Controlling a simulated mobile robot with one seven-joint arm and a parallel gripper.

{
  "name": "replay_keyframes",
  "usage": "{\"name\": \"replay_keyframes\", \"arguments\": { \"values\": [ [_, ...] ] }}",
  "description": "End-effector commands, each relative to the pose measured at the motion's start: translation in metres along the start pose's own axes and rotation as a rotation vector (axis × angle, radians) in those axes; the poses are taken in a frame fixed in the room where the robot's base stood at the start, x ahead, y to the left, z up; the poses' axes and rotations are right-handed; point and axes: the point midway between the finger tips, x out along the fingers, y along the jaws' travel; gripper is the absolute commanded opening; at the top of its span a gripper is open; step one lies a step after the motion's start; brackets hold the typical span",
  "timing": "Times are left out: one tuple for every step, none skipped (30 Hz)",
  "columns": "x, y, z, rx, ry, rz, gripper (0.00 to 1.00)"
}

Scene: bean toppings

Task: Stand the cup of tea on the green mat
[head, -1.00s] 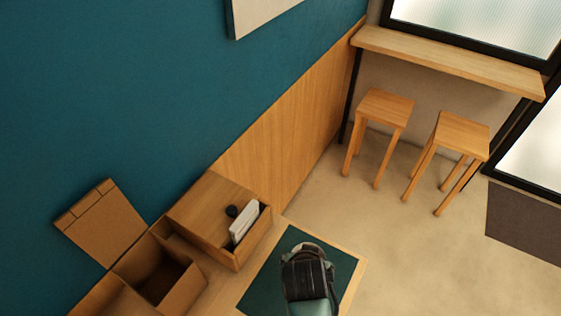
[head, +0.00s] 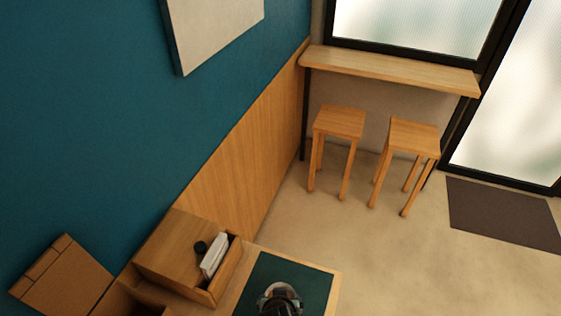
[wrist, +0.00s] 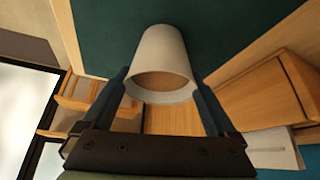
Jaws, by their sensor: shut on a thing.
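The cup of tea (wrist: 162,48) is a plain pale cup with brown tea in it. In the wrist view it is between the two fingers of my gripper (wrist: 163,84), which is shut on it. The dark green mat (head: 302,282) lies at the bottom of the head view and also fills the wrist view behind the cup (wrist: 105,25). My gripper (head: 279,300) is over the mat in the head view and hides the cup there. I cannot tell whether the cup's base touches the mat.
A wooden box (head: 178,254) with a small black knob and white items (head: 215,257) in its open front stands left of the mat. A brown carton (head: 62,275) is farther left. Two stools (head: 339,122) and a wall counter (head: 385,70) are beyond, across open floor.

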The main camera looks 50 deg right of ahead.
Motion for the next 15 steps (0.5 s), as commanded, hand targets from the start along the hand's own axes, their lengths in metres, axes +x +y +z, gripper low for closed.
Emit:
{"name": "replay_keyframes", "arguments": {
  "values": [
    [-0.0003, -0.0002, -0.0011, 0.0, 0.002, 0.0, 0.26],
    [-0.0004, -0.0002, -0.0011, 0.0, 0.002, 0.0, 0.26],
    [-0.0005, -0.0002, -0.0011, 0.0, 0.002, 0.0, 0.26],
    [-0.0005, -0.0002, -0.0011, 0.0, 0.002, 0.0, 0.26],
    [-0.0003, -0.0002, -0.001, 0.0, 0.002, 0.0, 0.26],
    [0.0005, -0.0001, -0.0005, 0.0, 0.002, 0.0, 0.26],
    [0.0015, -0.0002, 0.0002, 0.0, 0.002, 0.0, 0.26],
    [0.0025, -0.0002, 0.0008, 0.0, 0.002, 0.0, 0.26],
    [0.0037, -0.0002, 0.0015, 0.0, 0.002, 0.0, 0.26],
    [0.0027, 0.0, 0.0013, 0.0, 0.0, 0.0, 0.98],
    [0.0024, 0.0, 0.0012, 0.0, 0.0, 0.0, 1.0],
    [0.0024, 0.0, 0.0012, 0.0, 0.0, 0.0, 1.0],
    [0.0023, 0.0, 0.0013, 0.0, 0.0, 0.0, 1.0],
    [0.0023, 0.0, 0.0012, 0.0, 0.0, 0.0, 1.0],
    [0.0023, 0.0001, 0.0012, 0.0, 0.0, 0.0, 1.0]
  ]
}}
